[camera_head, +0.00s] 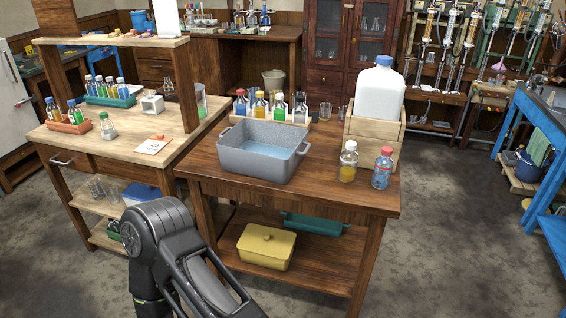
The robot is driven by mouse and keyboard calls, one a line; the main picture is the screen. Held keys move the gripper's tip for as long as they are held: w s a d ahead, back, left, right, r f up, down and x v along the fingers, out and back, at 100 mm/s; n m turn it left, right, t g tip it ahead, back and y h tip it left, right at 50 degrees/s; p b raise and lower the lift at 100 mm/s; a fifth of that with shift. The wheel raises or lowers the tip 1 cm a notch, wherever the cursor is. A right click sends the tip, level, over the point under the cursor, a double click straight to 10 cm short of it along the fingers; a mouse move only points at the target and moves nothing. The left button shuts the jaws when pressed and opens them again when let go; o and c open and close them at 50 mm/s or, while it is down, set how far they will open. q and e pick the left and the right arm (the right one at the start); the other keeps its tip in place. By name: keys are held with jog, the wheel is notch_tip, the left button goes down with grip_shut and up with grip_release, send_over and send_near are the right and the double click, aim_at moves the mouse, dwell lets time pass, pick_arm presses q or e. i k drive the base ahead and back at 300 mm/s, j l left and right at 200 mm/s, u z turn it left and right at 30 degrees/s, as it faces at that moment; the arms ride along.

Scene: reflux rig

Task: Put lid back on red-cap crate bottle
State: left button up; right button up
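A small bottle with a red cap (382,168) and blue contents stands upright at the front right of the middle table. Its cap appears seated on top. A bottle with a pale cap and yellow contents (348,162) stands to its left. Behind them a wooden crate (375,139) holds a large white jug with a blue cap (380,90). No loose lid is clearly visible; a small orange-red item lies by a white card (154,146) on the left table. One of my arms shows at the bottom left, bent; neither gripper is in view.
A grey basin (262,160) with bluish liquid stands mid-table, before a row of small bottles (270,105). The left table holds an orange rack (70,127) and a green rack (112,100) of bottles. A yellow box (266,248) sits on the lower shelf.

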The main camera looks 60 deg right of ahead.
aim_at(383, 170)
jog(key=l+u, duration=0.1)
jog(key=u, duration=0.2)
jog(key=k+l, duration=0.3)
jog(key=l, duration=0.3)
jog(key=k+l, duration=0.35)
jog(key=l, duration=0.25)
jog(key=k+l, duration=0.3)
jog(key=l, duration=0.3)
jog(key=k+l, duration=0.3)
jog(key=l, duration=0.25)
jog(key=k+l, duration=0.35)
jog(key=l, duration=0.25)
jog(key=k+l, duration=0.3)
jog(key=l, duration=0.3)
jog(key=k+l, duration=0.3)
jog(key=l, duration=0.3)
jog(key=k+l, duration=0.3)
jog(key=l, duration=0.3)
